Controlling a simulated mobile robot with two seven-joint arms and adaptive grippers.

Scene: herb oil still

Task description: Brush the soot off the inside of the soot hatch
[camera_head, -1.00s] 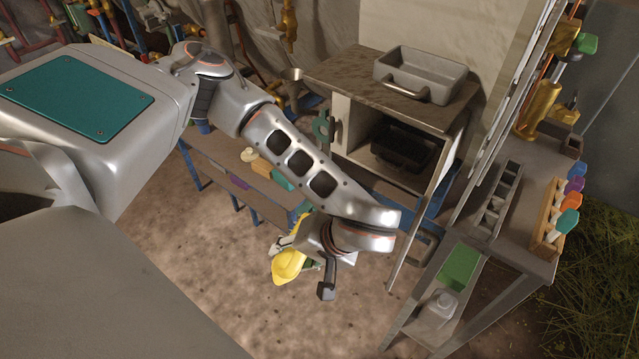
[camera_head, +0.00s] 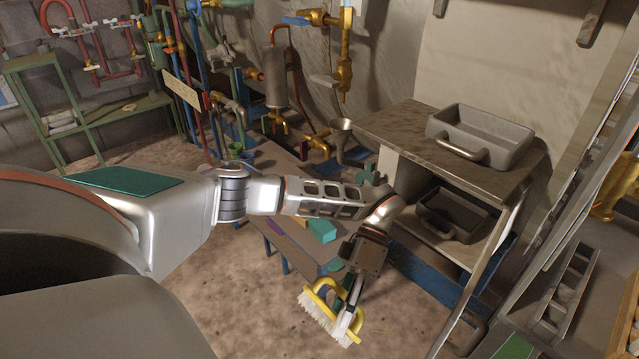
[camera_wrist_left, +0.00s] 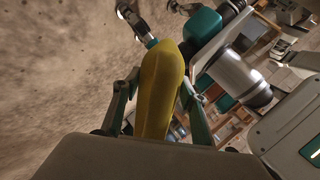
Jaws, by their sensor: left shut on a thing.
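My left gripper (camera_head: 350,298) is shut on a brush and holds it above the floor, in front of the grey cabinet. The brush has a yellow handle (camera_head: 323,284) and pale bristles (camera_head: 318,312) that face down and left. In the left wrist view the yellow handle (camera_wrist_left: 160,90) lies between the two fingers. A grey cabinet (camera_head: 415,125) with an open front stands right of the gripper, with a dark tray (camera_head: 450,215) inside. A green star-shaped knob (camera_head: 376,170) shows at its left side. I cannot tell which part is the soot hatch.
A grey handled tray (camera_head: 482,135) stands on the cabinet top. A low bench (camera_head: 290,235) with small coloured blocks is behind my left arm. Pipes and a funnel (camera_head: 341,130) stand behind. A metal rack (camera_head: 570,290) is at the right. Floor at the lower middle is clear.

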